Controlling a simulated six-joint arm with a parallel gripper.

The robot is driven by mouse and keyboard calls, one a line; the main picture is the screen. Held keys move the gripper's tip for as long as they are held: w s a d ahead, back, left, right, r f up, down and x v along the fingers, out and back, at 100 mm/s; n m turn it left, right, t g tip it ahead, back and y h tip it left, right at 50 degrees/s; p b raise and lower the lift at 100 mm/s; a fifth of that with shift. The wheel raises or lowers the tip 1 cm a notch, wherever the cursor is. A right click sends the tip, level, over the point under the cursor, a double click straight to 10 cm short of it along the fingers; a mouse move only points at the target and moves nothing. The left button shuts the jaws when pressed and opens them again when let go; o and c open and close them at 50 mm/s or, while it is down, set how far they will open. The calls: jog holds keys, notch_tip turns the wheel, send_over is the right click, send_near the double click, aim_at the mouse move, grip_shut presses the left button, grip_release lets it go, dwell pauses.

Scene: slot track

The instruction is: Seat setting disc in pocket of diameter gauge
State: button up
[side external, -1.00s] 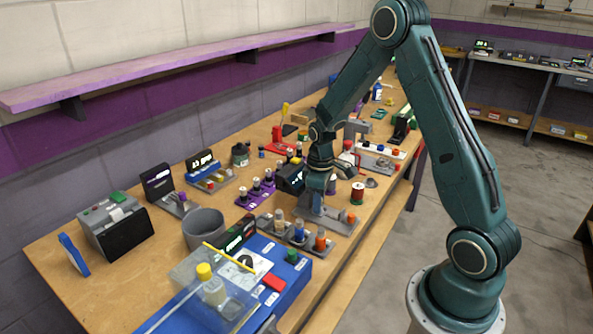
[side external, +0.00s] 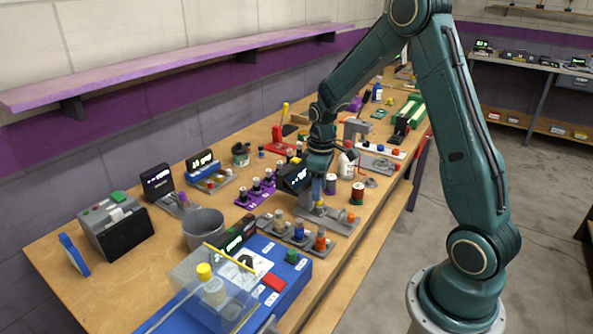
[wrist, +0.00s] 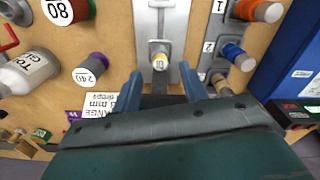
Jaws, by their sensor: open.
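The diameter gauge looks to be the grey metal plate (side external: 338,223) on the bench, with a black display box (side external: 292,178) behind it.
On the other side are spools marked 80 (wrist: 58,10) and 240 (wrist: 90,68) and a white bottle (wrist: 28,72). A clear-lidded blue box (side external: 285,275) stands nearer the front.

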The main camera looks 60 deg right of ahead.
notch_tip(320, 180, up, 7)
jog(key=shift+r, duration=0.2)
dwell(0.4)
jog(key=shift+r, duration=0.1)
jog(key=s+a+r+m+t, duration=0.1)
jog(key=s+a+r+t, duration=0.2)
jog(key=s+a+r, duration=0.55)
jog(key=s+a+r+m+t, duration=0.2)
jog(key=s+a+r, duration=0.2)
jog(key=s+a, duration=0.3)
jog(key=s, duration=0.4)
jog(key=shift+s+a+t, duration=0.15)
jog(key=shift+a+t, duration=0.1)
jog(key=shift+t, duration=0.05)
